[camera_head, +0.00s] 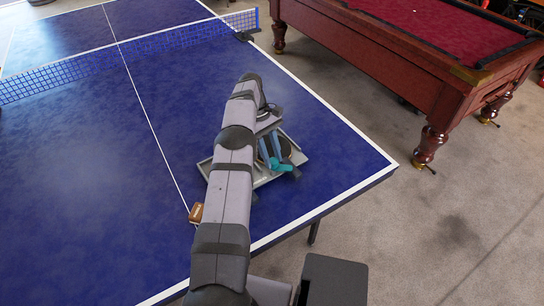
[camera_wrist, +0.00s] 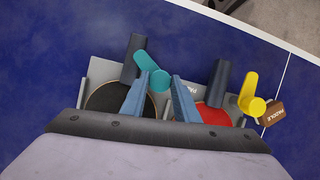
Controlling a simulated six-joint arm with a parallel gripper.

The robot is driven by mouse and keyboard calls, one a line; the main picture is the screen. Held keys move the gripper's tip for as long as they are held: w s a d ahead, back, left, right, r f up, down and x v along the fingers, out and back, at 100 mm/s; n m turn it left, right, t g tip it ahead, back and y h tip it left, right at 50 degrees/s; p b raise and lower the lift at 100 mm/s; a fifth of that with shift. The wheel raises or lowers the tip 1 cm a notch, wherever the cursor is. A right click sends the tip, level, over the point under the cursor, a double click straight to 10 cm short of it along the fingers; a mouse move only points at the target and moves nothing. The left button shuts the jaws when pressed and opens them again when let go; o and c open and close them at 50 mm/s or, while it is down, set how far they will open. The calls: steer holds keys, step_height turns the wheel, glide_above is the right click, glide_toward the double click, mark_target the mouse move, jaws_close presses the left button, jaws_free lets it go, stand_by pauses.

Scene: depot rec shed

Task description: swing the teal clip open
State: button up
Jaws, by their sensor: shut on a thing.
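The teal clip (camera_wrist: 143,58) has a short arm and a round knob. In the wrist view its arm lies against the right edge of the dark handle (camera_wrist: 130,55) of the black paddle (camera_wrist: 104,97). My gripper (camera_wrist: 163,77) is shut on the teal clip, with blue fingers at its knob end; the exact contact is partly hidden by the fingers. In the head view the teal clip (camera_head: 284,167) shows beside my gripper (camera_head: 272,163), low over the grey tray (camera_head: 262,181).
A red paddle (camera_wrist: 214,114) lies right of my fingers, with a yellow clip (camera_wrist: 249,93) beside its dark handle (camera_wrist: 219,82). A brown block marked PADDLE (camera_wrist: 273,113) sits close by on the blue table (camera_head: 100,190). The net (camera_head: 150,47) is farther off; much tabletop is clear.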

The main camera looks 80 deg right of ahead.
mark_target(272, 159)
steer(key=o, duration=1.1)
steer(key=shift+c, duration=0.2)
steer(key=shift+r, duration=0.15)
step_height(272, 159, up, 10)
steer(key=shift+p, duration=0.4)
